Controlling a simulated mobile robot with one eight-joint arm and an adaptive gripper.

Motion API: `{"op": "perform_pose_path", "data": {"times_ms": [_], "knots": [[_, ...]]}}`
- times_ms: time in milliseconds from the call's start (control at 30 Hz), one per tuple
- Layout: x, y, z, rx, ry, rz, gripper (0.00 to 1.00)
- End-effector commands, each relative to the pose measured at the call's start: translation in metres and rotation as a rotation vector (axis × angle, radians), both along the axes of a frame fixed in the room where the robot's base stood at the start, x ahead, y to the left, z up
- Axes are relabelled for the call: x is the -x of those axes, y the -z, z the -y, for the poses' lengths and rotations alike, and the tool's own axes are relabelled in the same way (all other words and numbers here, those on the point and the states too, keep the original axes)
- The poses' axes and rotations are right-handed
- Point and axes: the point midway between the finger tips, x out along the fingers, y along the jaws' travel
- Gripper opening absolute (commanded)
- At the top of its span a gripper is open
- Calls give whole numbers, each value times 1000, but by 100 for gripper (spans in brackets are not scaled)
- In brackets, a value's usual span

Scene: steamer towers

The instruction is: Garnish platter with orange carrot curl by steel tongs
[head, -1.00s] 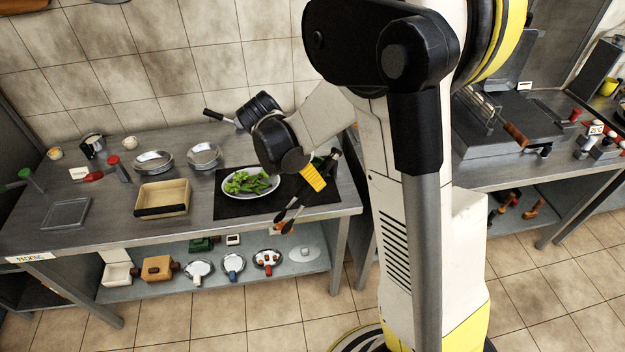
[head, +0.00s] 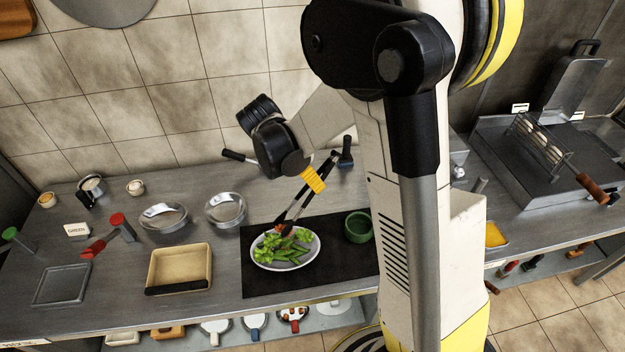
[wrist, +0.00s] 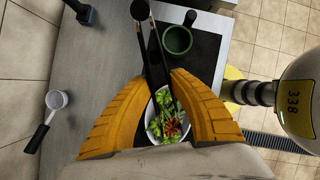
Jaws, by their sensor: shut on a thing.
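The oval white platter (head: 262,264) holds green leaves and pods and lies on a black mat (head: 340,268). My gripper (head: 313,180) has yellow fingers shut on the dark-handled tongs (head: 298,204). The tongs slant down to the platter's back edge, and their handles (wrist: 145,40) show in the wrist view. The orange carrot curl (head: 286,229) is at the tong tips, over the greens. In the wrist view the orange-red curl (wrist: 174,128) appears over the greens between my fingers. I cannot tell whether the tips still grip it or it rests on the leaves.
A green bowl (head: 358,227) stands right of the platter on the mat. A tan tray (head: 180,265) and two metal bowls (head: 226,207) stand to the left. A small pot (wrist: 57,98) with a black handle lies nearby. The bench front is mostly clear.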

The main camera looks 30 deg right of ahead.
Motion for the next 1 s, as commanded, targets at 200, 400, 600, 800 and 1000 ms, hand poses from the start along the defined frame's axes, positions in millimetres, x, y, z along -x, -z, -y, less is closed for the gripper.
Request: {"op": "perform_pose_path", "data": {"times_ms": [200, 400, 600, 800, 1000], "knots": [[0, 19, 0, 0, 0, 0, 7], [0, 39, 0, 0, 0, 0, 7], [0, 59, 0, 0, 0, 0, 7], [0, 71, 0, 0, 0, 0, 7], [0, 71, 0, 0, 0, 0, 7]]}}
